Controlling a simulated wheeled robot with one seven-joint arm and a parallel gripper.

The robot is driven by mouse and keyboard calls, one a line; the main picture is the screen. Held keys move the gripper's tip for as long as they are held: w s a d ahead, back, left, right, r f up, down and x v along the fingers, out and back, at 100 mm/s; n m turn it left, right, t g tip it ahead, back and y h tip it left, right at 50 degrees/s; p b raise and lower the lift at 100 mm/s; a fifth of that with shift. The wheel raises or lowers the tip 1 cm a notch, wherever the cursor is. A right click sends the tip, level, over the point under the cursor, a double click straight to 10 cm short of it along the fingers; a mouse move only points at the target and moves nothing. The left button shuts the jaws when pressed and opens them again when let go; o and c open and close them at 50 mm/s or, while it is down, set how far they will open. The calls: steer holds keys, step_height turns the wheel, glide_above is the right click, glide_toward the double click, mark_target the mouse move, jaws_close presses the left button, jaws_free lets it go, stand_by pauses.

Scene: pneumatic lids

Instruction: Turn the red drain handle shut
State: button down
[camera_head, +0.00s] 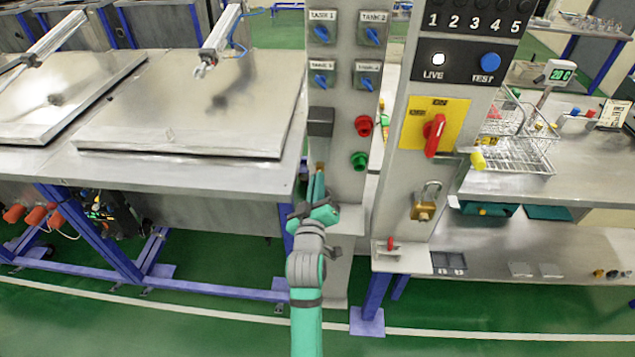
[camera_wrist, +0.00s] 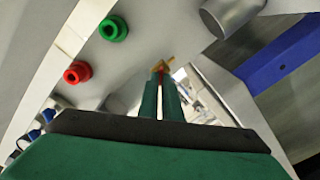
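My gripper (camera_head: 318,180) is at the lower part of the grey post, just below a grey box. A brass fitting (camera_wrist: 158,68) shows right at the fingertips; a bit of brass also shows above the fingers in the head view (camera_head: 320,167). The fingers appear shut on the handle.
A red button (camera_head: 363,125) and a green button (camera_head: 359,159) are right of my gripper. A red rotary switch (camera_head: 434,135) on a yellow plate and a padlock (camera_head: 425,203) are on the panel further right. A metal table (camera_head: 200,178) stands left.

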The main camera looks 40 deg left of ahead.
steer(key=shift+n, duration=0.6)
steer(key=c, duration=2)
jaws_free()
steer(key=shift+s, duration=0.1)
steer(key=v, duration=1)
steer(key=shift+s+d+f, duration=0.1)
steer(key=shift+s+d, duration=0.1)
steer(key=shift+s, duration=0.1)
